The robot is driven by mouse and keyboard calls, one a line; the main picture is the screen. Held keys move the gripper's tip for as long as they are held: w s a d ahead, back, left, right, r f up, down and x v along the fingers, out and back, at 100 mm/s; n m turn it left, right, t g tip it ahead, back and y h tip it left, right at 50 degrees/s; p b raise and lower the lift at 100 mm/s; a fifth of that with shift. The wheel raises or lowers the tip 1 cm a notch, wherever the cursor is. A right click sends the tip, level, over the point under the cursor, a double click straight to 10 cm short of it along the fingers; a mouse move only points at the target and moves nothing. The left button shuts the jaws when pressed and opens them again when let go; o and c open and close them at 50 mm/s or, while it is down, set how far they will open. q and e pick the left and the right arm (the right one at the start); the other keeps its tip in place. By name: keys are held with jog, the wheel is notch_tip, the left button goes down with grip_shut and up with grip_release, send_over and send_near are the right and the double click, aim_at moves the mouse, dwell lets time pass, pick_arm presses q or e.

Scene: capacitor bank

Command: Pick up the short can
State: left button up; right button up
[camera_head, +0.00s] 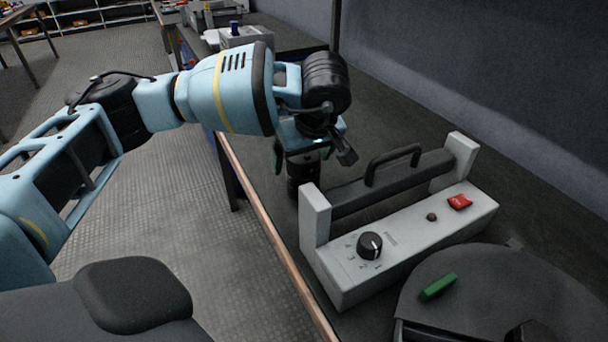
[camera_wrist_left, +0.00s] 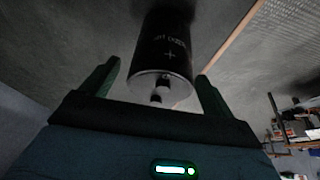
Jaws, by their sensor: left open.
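A black cylindrical can (camera_head: 303,178) stands on the dark bench near its left edge, just left of the grey control unit. The wrist view shows the can (camera_wrist_left: 165,42) with a plus sign on its side and small terminals on its near end. My left gripper (camera_head: 303,163) points down over the can. Its green fingers are open, one on each side of the can's terminal end. In the wrist view the gripper (camera_wrist_left: 158,70) shows gaps between both fingers and the can. I cannot tell the can's full height. My right gripper is not in view.
The grey control unit (camera_head: 400,245) has a black carry handle, a dial and a red switch. It stands close to the can. A dark round-topped object (camera_head: 500,285) with a green piece is at the lower right. The bench's wooden edge (camera_head: 262,215) runs left of the can.

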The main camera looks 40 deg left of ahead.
pick_arm(q)
jog(key=shift+x, duration=0.8)
jog(key=shift+c, duration=0.3)
jog(key=shift+r, duration=0.1)
jog(key=c, duration=1.4)
jog(key=shift+r, duration=0.1)
notch_tip(320, 180, up, 10)
jog(key=shift+f+p, duration=0.1)
jog(key=shift+p, duration=0.8)
